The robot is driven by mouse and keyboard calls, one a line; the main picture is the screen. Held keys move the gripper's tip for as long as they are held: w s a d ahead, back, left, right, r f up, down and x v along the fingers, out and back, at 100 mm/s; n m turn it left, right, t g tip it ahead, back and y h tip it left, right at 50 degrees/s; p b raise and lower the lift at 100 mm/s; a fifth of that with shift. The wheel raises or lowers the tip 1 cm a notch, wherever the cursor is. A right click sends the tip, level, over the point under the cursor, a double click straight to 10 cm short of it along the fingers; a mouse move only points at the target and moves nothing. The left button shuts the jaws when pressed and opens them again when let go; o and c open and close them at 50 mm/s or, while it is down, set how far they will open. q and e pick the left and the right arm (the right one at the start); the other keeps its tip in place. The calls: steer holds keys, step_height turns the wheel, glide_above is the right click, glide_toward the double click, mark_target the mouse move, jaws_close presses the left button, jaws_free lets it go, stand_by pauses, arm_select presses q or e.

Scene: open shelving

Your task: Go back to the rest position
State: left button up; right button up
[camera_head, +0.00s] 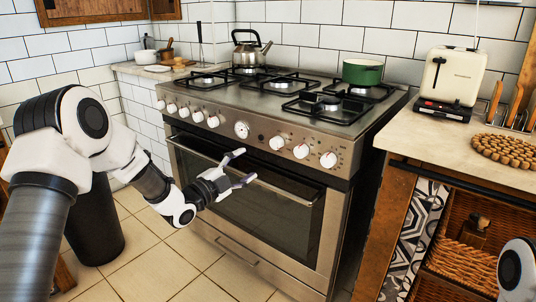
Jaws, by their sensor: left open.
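My left arm comes in from the left, and my left gripper (240,167) is in front of the stove's oven door. Its two fingers are spread apart and nothing shows between them. The gripper overlaps the oven handle in the picture; I cannot tell whether it touches it. Of my right arm only a white and black rounded part shows at the lower right edge; the right gripper is out of view.
The stove (255,130) carries a kettle (249,52) and a green pot (362,72). A toaster (453,76) and a beaded trivet (506,150) are on the right counter (420,135). Wicker baskets (470,262) sit below it. Tiled floor (130,268) is open in front.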

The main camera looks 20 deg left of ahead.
arm_select(q)
steer(key=shift+f, duration=0.1)
steer(key=s+d+f+n+g+y, duration=0.1)
steer(key=s+d+f+g, duration=0.3)
steer(key=f, duration=0.6)
steer(key=s+d+f+n+g+y, duration=0.1)
steer(key=s+f+n, duration=0.1)
steer(key=s+f, duration=0.6)
steer(key=s+d+f+n+g+y, duration=0.1)
steer(key=s+d+f+g, duration=0.15)
steer(key=f, duration=0.95)
steer(key=s+a+f+n+g+y, duration=0.1)
steer(key=s+f+n+g, duration=0.25)
steer(key=s, duration=0.55)
steer(key=s+f+n+g+y, duration=0.1)
steer(key=s+f+n+g, duration=0.1)
steer(key=s+f, duration=0.5)
steer(key=s+a+r+n+g+y, duration=0.1)
steer(key=s+a+n+g, duration=0.1)
steer(key=s+n, duration=0.35)
steer(key=s+a+r+n+g+y, duration=0.1)
steer(key=s+n+g, duration=0.1)
steer(key=s, duration=0.7)
step_height(320, 180, up, 28)
steer(key=p, duration=2.8)
steer(key=shift+w+r+n+g+y+p, duration=0.2)
steer(key=shift+n+g+y+p, duration=0.1)
steer(key=shift+n+p, duration=0.1)
